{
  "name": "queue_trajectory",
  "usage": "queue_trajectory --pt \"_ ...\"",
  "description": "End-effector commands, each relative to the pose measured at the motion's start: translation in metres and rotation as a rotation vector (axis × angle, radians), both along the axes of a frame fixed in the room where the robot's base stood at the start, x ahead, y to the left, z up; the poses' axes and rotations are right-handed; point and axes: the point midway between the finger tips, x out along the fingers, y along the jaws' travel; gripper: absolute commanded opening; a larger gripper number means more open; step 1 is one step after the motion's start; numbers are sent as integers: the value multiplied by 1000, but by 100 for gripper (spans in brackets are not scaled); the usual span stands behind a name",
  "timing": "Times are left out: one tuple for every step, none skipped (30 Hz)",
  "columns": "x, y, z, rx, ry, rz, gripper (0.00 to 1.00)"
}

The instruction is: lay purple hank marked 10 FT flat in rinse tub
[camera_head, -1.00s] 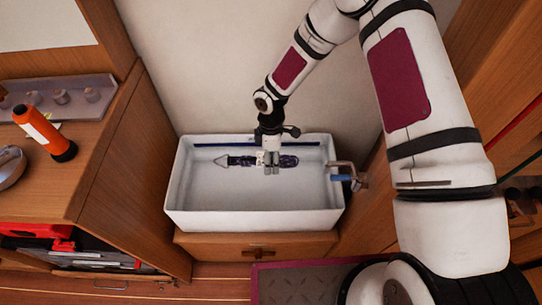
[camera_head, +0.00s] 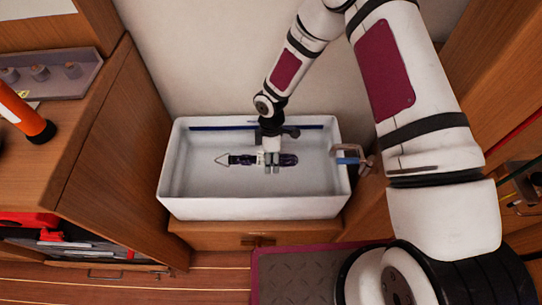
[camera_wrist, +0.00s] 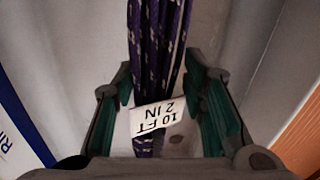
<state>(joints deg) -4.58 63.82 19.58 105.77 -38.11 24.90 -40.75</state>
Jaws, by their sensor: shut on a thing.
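The purple hank with pale flecks (camera_head: 287,160) lies lengthwise left to right within the rinse tub's outline in the head view, with a pale triangular loop at its left end. Its white tag, reading 10 FT 2 IN, shows in the wrist view (camera_wrist: 158,118). My gripper (camera_head: 271,170) points down into the tub and is shut on the hank; the hank runs between its fingers in the wrist view (camera_wrist: 163,100). The white rectangular rinse tub (camera_head: 255,207) has a blue strip along its back wall. I cannot tell whether the hank touches the tub floor.
A metal tap or clamp with a blue part (camera_head: 352,160) stands at the tub's right rim. A wooden cabinet (camera_head: 120,170) stands left, with an orange and black cylinder (camera_head: 25,118) on top. The tub floor around the hank looks clear.

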Motion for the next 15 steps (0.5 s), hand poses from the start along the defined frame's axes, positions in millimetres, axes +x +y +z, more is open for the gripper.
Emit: queue_trajectory --pt "1 0 -7 0 1 1 8" --pt "1 0 -10 -1 1 1 8" --pt "1 0 -14 -1 1 0 8" --pt "1 0 -16 -1 1 0 8" --pt "1 0 -19 -1 1 0 8" --pt "0 -1 -23 -1 1 0 8" --pt "1 0 -26 -1 1 0 8" --pt "0 0 -28 -1 1 0 8" --pt "0 0 -32 -1 1 0 8" --pt "0 0 -35 -1 1 1 8" --pt "0 0 -37 -1 1 1 8" --pt "0 0 -41 -1 1 1 8" --pt "0 0 -44 -1 1 1 8" --pt "0 0 -46 -1 1 0 8" --pt "0 0 -50 -1 1 0 8"
